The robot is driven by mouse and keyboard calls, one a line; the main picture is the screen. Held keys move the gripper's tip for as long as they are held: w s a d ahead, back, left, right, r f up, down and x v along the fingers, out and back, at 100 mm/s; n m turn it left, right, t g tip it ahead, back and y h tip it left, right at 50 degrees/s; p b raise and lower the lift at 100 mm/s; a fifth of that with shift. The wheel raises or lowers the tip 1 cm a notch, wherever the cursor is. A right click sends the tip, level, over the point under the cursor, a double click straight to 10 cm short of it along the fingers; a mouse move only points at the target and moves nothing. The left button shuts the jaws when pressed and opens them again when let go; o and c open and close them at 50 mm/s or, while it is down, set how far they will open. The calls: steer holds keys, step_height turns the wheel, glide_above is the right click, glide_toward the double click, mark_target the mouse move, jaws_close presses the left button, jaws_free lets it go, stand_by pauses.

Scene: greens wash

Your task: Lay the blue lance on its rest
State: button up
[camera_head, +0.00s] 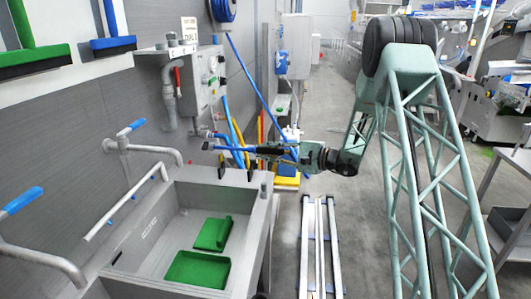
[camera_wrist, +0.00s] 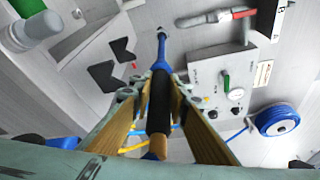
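The blue lance (camera_head: 234,148) has a dark grip and sticks out level to the left from my gripper (camera_head: 292,153), in mid-air beyond the sink's far right corner. In the wrist view the lance (camera_wrist: 162,50) runs away from me, with its black sleeve between the fingers of my gripper (camera_wrist: 159,92). The fingers are closed in on it. Two black notched plates (camera_wrist: 104,76) stand left of the lance in the wrist view, apart from it; they look like the rest.
A grey sink (camera_head: 150,225) holds green trays (camera_head: 198,268). A control box (camera_head: 203,78) and a blue hose reel (camera_head: 222,9) are on the wall. Rails (camera_head: 319,245) lie on the floor right of the sink. Blue-handled taps (camera_head: 130,128) stand at left.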

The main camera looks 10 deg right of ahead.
steer(key=shift+b, duration=0.4)
steer(key=shift+f, duration=0.2)
steer(key=shift+f+b, duration=2.25)
steer(key=shift+f, duration=0.55)
steer(key=shift+f+b, duration=0.45)
steer(key=shift+f, duration=0.8)
steer(key=o, duration=0.7)
steer(key=shift+d, duration=0.1)
